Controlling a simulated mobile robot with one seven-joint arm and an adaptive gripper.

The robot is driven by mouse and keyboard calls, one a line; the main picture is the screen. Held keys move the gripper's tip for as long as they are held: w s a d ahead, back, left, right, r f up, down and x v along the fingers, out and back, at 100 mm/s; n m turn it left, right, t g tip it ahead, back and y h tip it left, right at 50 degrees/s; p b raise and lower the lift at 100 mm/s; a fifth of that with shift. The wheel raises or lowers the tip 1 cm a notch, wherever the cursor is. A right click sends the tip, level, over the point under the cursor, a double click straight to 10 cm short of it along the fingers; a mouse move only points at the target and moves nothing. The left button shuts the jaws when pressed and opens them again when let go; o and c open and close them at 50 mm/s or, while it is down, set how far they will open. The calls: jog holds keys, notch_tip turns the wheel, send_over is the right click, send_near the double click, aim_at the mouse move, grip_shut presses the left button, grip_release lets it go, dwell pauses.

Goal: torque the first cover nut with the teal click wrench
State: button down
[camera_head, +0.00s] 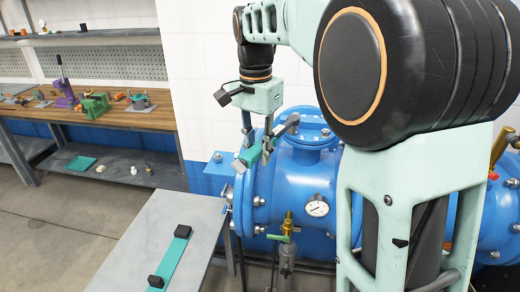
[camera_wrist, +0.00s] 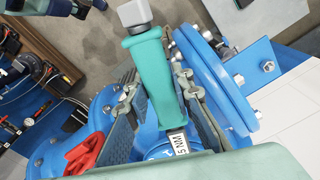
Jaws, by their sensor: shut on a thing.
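My gripper (camera_head: 256,143) is shut on the teal click wrench (camera_head: 248,157), above the left end of the blue vessel (camera_head: 292,172). In the wrist view the wrench's teal handle (camera_wrist: 152,75) lies between my fingers (camera_wrist: 160,105), with a grey block at its upper end and a label ending in "NM" below. In the head view a grey part slants up right from the grip towards the top flange (camera_head: 312,139). Bolts and nuts ring the end flange (camera_wrist: 215,80). I cannot tell which is the first cover nut, nor whether the wrench touches one.
A grey table (camera_head: 140,225) at the front bears a teal strip (camera_head: 175,255) with black blocks. A pressure gauge (camera_head: 317,208) and a brass valve (camera_head: 287,224) stick out from the vessel. A wooden workbench (camera_head: 140,118) with tools stands at back left.

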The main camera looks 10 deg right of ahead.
jog(key=shift+w+a+r+p, duration=0.2)
jog(key=shift+w+a+p, duration=0.15)
jog(key=shift+p, duration=0.15)
jog(key=shift+w+a+f+m+p, duration=0.15)
jog(key=shift+w+a+m+p, duration=0.25)
jog(key=shift+w+a+m, duration=0.3)
jog(key=shift+s+d, duration=0.3)
jog(key=shift+s+d, duration=0.15)
jog(key=shift+r, duration=0.2)
